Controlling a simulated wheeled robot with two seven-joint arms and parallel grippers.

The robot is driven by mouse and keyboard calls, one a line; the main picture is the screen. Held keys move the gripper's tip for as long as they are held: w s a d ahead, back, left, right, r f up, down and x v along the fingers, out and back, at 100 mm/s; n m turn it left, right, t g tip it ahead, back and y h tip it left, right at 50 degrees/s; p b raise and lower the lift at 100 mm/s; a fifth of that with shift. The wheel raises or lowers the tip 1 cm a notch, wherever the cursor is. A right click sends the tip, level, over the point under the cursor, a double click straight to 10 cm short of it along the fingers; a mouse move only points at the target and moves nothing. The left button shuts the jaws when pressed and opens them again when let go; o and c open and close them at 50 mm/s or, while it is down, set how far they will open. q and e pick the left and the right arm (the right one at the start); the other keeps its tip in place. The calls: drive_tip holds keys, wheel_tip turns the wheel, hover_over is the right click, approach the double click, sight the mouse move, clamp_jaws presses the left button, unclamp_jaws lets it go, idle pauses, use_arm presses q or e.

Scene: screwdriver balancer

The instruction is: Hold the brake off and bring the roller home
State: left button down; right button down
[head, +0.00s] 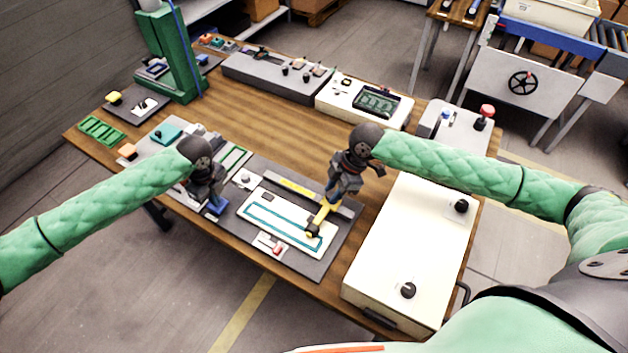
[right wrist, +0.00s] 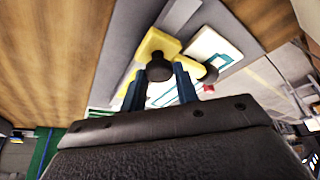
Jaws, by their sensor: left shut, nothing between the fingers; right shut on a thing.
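My right gripper (head: 328,203) is shut on the yellow roller piece (head: 321,216), which stands at the right end of a white plate (head: 262,229) with a teal outline. In the right wrist view, the blue fingers (right wrist: 160,92) straddle the yellow piece (right wrist: 150,48) close to its dark round knob (right wrist: 159,68).
The plate lies on a grey base (head: 338,228) on the wooden table (head: 250,125). A yellow strip (head: 297,187) runs behind it, and a small red switch (head: 277,248) sits at its front. A cream box (head: 415,245) with black knobs stands right. The table's middle is clear.

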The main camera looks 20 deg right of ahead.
sight(337, 209)
use_arm(q)
drive_tip(key=shift+f, duration=0.1)
use_arm(e)
drive_tip(key=s+d, duration=0.2)
drive_tip(key=shift+s+d, duration=0.25)
drive_tip(key=shift+d, duration=0.1)
use_arm(q)
drive_tip(key=shift+a, duration=0.15)
drive_tip(key=shift+f, duration=0.1)
use_arm(e)
drive_tip(key=c, duration=1.3)
unclamp_jaws()
drive_tip(key=shift+s+d, duration=0.1)
use_arm(q)
drive_tip(key=shift+s, duration=0.1)
use_arm(e)
drive_tip(key=shift+o, duration=1.2)
drive_tip(key=shift+s+d, duration=0.1)
drive_tip(key=shift+r, duration=0.2)
drive_tip(key=v, duration=1.1)
drive_tip(key=shift+r, duration=0.3)
